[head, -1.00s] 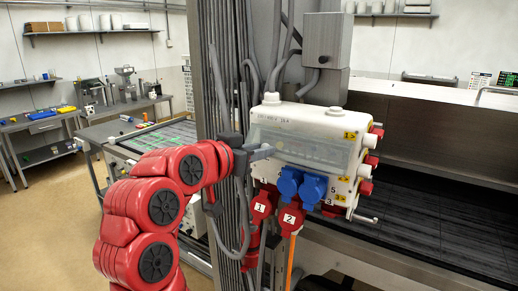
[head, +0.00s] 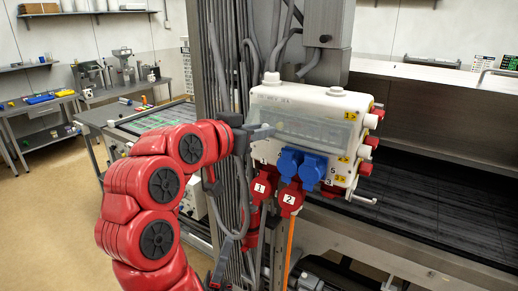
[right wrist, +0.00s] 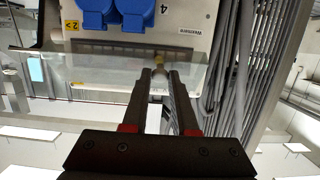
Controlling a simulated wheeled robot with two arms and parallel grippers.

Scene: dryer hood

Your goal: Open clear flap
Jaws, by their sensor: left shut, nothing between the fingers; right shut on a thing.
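The clear flap (head: 312,131) spans the front of the white socket box (head: 338,103). In the right wrist view, which shows the box upside down, the clear flap (right wrist: 100,72) seems to stand out from the face; its exact angle is hard to tell. My right gripper (head: 268,131), on the red arm, is at the flap's left end. In the wrist view my right gripper (right wrist: 160,75) is shut on a small part at the flap's edge. My left gripper (head: 217,273) is low in the head view, apart from the box, shut and empty, partly cut off.
Blue sockets (head: 302,166) and red plugs (head: 264,185) sit just below the flap. Grey cables and a metal column (head: 215,60) stand close on the left. Red-tipped connectors (head: 372,142) stick out on the box's right side. A dark conveyor bed (head: 440,200) lies to the right.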

